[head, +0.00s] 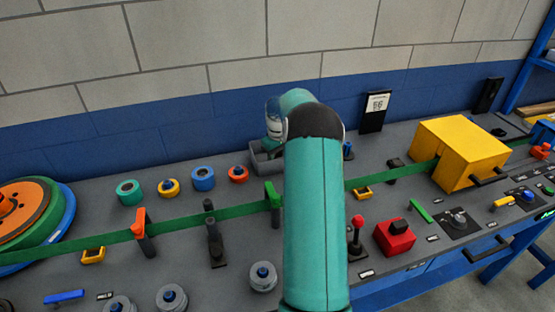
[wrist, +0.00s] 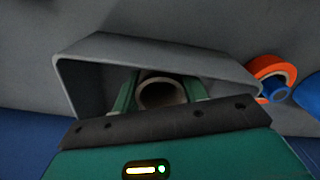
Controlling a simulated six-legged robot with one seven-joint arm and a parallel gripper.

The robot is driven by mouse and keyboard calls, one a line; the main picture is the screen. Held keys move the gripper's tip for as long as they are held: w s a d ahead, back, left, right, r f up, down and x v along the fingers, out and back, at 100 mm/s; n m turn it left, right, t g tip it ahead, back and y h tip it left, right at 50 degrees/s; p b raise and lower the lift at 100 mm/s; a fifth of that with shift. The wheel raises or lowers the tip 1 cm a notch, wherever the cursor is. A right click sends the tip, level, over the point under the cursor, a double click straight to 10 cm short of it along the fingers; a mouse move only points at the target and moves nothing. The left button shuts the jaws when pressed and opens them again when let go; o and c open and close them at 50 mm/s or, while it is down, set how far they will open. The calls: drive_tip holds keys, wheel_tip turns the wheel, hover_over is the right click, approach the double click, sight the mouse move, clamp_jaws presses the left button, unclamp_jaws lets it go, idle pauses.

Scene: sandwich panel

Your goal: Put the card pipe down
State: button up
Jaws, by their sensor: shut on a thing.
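The card pipe (wrist: 163,81) is a brownish tube, seen end-on in the wrist view. My gripper (wrist: 160,93) is shut on it, with a green finger on each side. The pipe and fingers are within the outline of a grey open tray (wrist: 75,85). I cannot tell whether the pipe touches the tray floor. In the head view the grey tray (head: 262,162) stands near the back of the bench, by the wall. My arm hides its right part, the pipe and the fingers there.
An orange tape roll (head: 238,174) stands left of the tray, with blue (head: 203,178), yellow and teal rolls further left. A green strap (head: 180,222) crosses the bench. A yellow box (head: 455,150) and a red block (head: 394,237) are to the right.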

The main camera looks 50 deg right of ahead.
drive_tip(key=shift+f, duration=0.15)
drive_tip(key=o, duration=1)
wheel_tip(320, 180, up, 12)
drive_tip(key=s+a+r+t, duration=0.1)
drive_tip(key=a+r, duration=0.4)
drive_tip(key=a, duration=0.4)
drive_tip(key=s+a+r+n+h, duration=0.1)
drive_tip(key=s+a+r, duration=0.1)
drive_tip(key=a+r, duration=0.5)
drive_tip(key=s+a+r+t, duration=0.1)
drive_tip(key=a+r, duration=0.1)
drive_tip(key=a, duration=0.9)
drive_tip(key=s+a+f+t, duration=0.1)
drive_tip(key=s+a, duration=0.7)
drive_tip(key=s, duration=0.2)
drive_tip(key=s+a+f+t+y, duration=0.1)
drive_tip(key=s+a+f+t, duration=0.1)
drive_tip(key=s+a, duration=0.7)
drive_tip(key=shift+s+a+t, duration=0.3)
drive_tip(key=shift+s, duration=0.05)
